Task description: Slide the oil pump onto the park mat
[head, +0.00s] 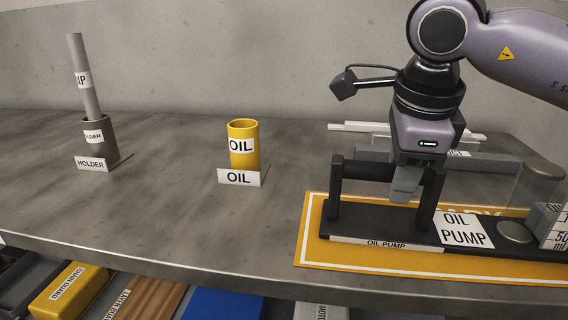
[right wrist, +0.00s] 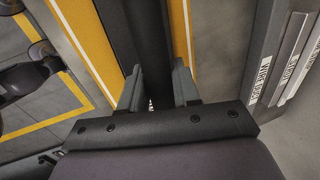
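The oil pump (head: 464,231) is a long black base with a white "OIL PUMP" label, a raised black bar handle (head: 368,170) and a round metal disc. It lies flat on a yellow mat (head: 312,245) with a white border, near the table's front edge. The mat's lettering is mostly hidden, so I cannot tell whether it is the park mat. My right gripper (head: 405,183) points down at the handle. In the right wrist view its fingers (right wrist: 157,88) press on both sides of the black bar. My left gripper is not in view.
A yellow OIL cup (head: 243,150) and a grey holder (head: 98,140) with a rod stand left on the table. A measuring container (head: 553,228) is at the right edge. Grey rails lie behind the pump. The table between holder and mat is mostly clear.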

